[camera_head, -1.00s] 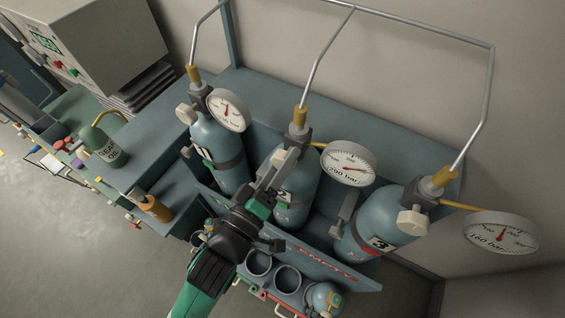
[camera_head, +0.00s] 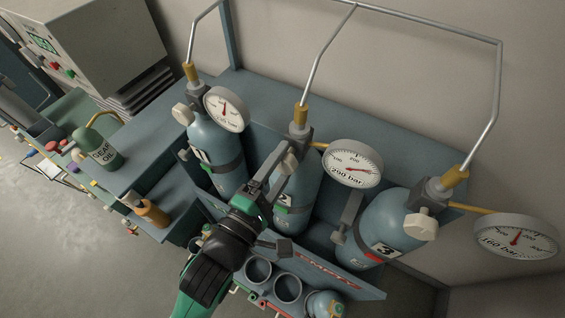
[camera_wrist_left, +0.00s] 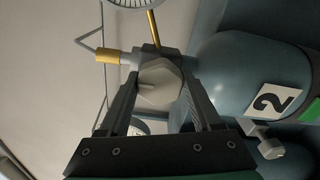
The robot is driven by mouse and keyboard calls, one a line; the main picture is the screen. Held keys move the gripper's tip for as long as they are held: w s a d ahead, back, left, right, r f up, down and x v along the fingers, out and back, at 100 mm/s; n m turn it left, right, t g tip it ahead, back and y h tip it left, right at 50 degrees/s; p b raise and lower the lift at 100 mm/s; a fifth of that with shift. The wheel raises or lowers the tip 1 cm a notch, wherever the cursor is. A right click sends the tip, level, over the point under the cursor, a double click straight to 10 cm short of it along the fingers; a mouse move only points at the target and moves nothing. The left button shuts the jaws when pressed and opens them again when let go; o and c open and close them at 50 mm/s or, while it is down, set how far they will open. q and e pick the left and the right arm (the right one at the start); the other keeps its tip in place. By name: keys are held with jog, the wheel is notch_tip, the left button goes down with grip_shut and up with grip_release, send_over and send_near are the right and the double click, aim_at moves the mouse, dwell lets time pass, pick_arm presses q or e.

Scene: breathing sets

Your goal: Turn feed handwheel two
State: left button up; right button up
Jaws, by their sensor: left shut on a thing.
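Feed handwheel two is a pale faceted knob (camera_head: 291,163) on the valve of the blue cylinder marked 2 (camera_head: 297,200), the middle of three. In the left wrist view the knob (camera_wrist_left: 160,84) sits between the two dark fingers of my left gripper (camera_wrist_left: 160,72). My left gripper (camera_head: 283,162) is shut on it, reaching up from below in the head view. The fingers hide part of the knob and valve. The gauge (camera_head: 353,165) beside cylinder 2 has 290 bar printed on it. My right gripper is not in view.
Cylinder 1 (camera_head: 215,150) stands left and cylinder 3 (camera_head: 388,230) right, each with a pale knob and a gauge. Metal pipes run above the valves. Below are open round holders (camera_head: 258,271).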

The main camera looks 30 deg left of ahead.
pick_arm(q)
jog(key=shift+n, duration=0.4)
jog(key=o, duration=1.4)
jog(key=shift+c, duration=0.2)
jog(key=s, duration=0.5)
jog(key=p, duration=0.5)
send_near(281, 167)
jog(key=shift+s, duration=0.55)
